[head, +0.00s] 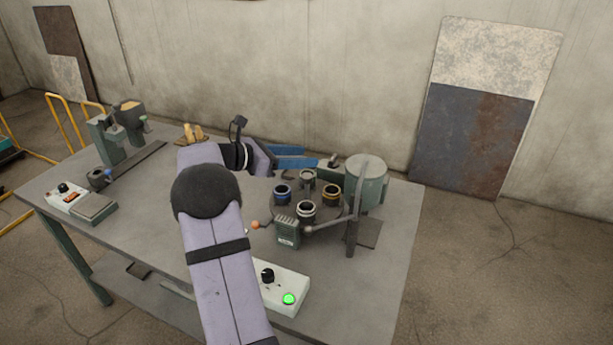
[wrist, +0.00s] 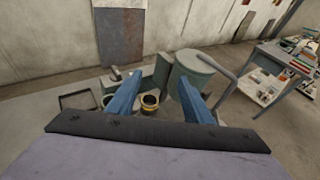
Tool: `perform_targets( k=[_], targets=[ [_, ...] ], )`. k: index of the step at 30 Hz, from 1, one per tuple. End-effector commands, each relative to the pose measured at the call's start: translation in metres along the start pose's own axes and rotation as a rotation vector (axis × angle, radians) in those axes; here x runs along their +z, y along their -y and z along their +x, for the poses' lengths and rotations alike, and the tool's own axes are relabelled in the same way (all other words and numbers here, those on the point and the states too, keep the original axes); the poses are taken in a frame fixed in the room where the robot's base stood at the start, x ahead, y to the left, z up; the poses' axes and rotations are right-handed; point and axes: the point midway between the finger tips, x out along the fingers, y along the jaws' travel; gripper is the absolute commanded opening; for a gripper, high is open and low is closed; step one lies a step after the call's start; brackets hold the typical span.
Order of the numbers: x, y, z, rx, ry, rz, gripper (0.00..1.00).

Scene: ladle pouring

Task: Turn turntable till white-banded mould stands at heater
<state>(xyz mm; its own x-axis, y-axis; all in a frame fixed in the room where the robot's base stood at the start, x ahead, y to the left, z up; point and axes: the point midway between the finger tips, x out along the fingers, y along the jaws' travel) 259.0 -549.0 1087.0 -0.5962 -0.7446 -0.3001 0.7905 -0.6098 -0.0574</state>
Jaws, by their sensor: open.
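Several moulds stand in a ring on the turntable (head: 306,195) in the head view. The white-banded mould (head: 307,211) is at the front, close to a finned grey-green block (head: 287,233) that may be the heater. My gripper (head: 312,158) is open and empty, behind the turntable in the head view. In the wrist view, the yellow-banded mould (wrist: 150,103) shows between the open blue fingers of my gripper (wrist: 161,78), apparently untouched.
A large green cylinder (head: 366,182) and an upright post (head: 355,212) stand right of the turntable. A small orange knob (head: 255,224) is at its front left. A control box (head: 283,289) with a lit green button lies in front. The table's left middle is fairly clear.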

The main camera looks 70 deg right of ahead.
Motion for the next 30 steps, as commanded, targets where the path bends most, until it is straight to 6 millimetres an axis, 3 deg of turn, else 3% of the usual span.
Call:
perform_targets(
  k=[6, 8, 12, 20, 30],
  targets=[
    [-0.064, -0.005, 0.009, 0.154, -0.025, -0.132, 0.46],
    [-0.075, -0.013, 0.008, 0.204, -0.042, -0.123, 0.46],
    [-0.081, -0.029, 0.004, 0.264, -0.077, -0.055, 0.46],
    [-0.081, -0.03, 0.007, 0.262, -0.08, -0.033, 0.46],
    [-0.083, -0.039, 0.044, 0.259, -0.081, -0.034, 0.46]
  ],
)
